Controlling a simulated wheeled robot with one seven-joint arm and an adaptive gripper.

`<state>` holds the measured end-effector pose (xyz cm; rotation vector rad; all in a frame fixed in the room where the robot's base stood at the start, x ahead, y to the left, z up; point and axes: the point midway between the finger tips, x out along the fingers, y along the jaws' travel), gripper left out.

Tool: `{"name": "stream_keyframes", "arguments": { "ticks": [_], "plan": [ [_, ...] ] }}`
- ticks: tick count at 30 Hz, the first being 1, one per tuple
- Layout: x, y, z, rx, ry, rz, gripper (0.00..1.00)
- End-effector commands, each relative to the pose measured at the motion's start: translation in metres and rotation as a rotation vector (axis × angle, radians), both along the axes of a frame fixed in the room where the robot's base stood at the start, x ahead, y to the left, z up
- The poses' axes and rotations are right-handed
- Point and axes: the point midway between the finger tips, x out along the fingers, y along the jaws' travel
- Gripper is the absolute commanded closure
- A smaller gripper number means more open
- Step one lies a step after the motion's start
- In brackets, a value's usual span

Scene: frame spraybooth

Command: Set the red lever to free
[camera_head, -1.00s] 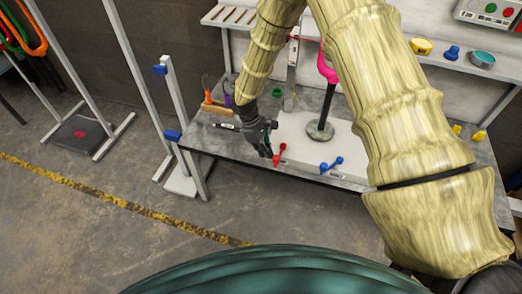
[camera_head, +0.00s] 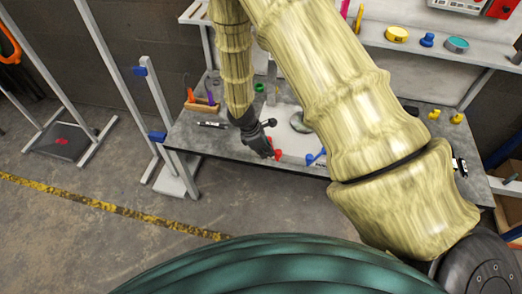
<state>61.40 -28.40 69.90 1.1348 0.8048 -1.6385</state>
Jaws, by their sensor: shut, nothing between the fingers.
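The red lever (camera_head: 278,155) is on the pale plate near the front edge of the workbench. My gripper (camera_head: 267,153) is shut with nothing in it, at the left side of the lever, and hides part of it. I cannot tell whether they touch. The lever's markings are too small to read, so its setting cannot be told. A blue lever (camera_head: 316,158) sits to the right on the same plate, partly hidden by my arm.
Yellow tape (camera_head: 397,34), a blue item (camera_head: 427,40) and a teal roll (camera_head: 457,44) are on the shelf behind. A grey post stand (camera_head: 172,140) is left of the bench.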

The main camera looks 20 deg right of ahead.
Motion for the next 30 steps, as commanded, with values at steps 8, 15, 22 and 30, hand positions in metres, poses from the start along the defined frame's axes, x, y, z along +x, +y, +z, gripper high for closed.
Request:
{"name": "stream_keyframes", "arguments": {
  "ticks": [8, 15, 22, 30],
  "plan": [
    [-0.003, -0.005, 0.000, 0.000, 0.001, 0.000, 1.00],
    [-0.004, -0.006, 0.000, 0.000, 0.001, -0.001, 1.00],
    [-0.004, -0.005, 0.000, 0.000, 0.001, -0.001, 1.00],
    [-0.001, 0.014, 0.002, 0.000, 0.001, -0.006, 1.00]
  ]
}}
